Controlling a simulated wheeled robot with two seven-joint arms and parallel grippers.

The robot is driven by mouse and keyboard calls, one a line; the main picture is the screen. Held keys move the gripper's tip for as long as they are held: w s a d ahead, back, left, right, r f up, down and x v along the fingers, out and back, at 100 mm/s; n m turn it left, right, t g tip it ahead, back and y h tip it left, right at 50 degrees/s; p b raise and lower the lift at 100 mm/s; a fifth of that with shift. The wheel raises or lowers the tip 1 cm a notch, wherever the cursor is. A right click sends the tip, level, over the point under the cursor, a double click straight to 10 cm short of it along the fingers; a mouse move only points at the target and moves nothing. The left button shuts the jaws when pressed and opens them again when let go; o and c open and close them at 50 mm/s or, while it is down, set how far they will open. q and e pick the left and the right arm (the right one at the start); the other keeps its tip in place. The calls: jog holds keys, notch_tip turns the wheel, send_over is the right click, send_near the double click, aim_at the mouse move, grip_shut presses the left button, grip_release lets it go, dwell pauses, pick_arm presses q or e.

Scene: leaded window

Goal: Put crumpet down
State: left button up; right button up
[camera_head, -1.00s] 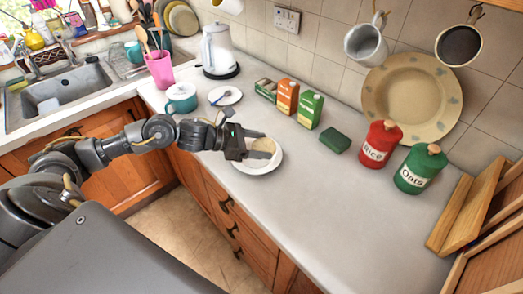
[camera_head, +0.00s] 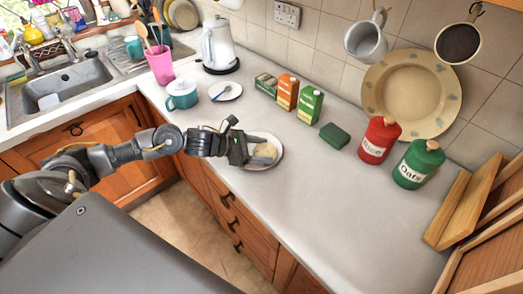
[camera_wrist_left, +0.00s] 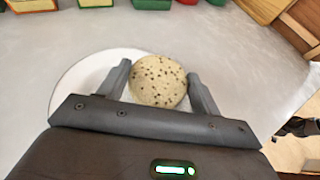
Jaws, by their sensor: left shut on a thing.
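The crumpet (camera_head: 264,150) is a pale, round, speckled disc. My left gripper (camera_head: 257,151) is shut on it, with one finger on each side. In the left wrist view the crumpet (camera_wrist_left: 158,82) shows between the two finger tips (camera_wrist_left: 160,88). The white plate (camera_head: 277,162) lies on the worktop under the crumpet and gripper, and also shows in the wrist view (camera_wrist_left: 75,80). The crumpet is over the plate, low and close to it; I cannot tell whether they touch. My right gripper is not in view.
Behind the plate stand several cartons (camera_head: 309,104), a green sponge (camera_head: 334,135), a red Rice jar (camera_head: 379,140) and a green Oats jar (camera_head: 417,165). A teal mug (camera_head: 182,94) and a small saucer (camera_head: 226,91) are farther left. The worktop (camera_head: 330,195) right of the plate is clear.

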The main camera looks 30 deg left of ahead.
pick_arm(q)
jog(key=shift+f, duration=0.15)
jog(key=o, duration=1)
jog(key=shift+r, duration=0.25)
jog(key=shift+r+p, duration=0.35)
jog(key=shift+p, duration=0.35)
jog(key=b+v, duration=0.1)
jog(key=v, duration=0.2)
jog(key=b+v, duration=0.1)
jog(key=v, duration=0.3)
jog(key=b+v, duration=0.1)
jog(key=v, duration=0.2)
jog(key=shift+s+a+f+b, duration=0.2)
jog(key=shift+a+b, duration=0.05)
jog(key=shift+b, duration=0.15)
jog(key=shift+s+a+r, duration=0.4)
jog(key=shift+a+r, duration=0.05)
jog(key=shift+r, duration=0.05)
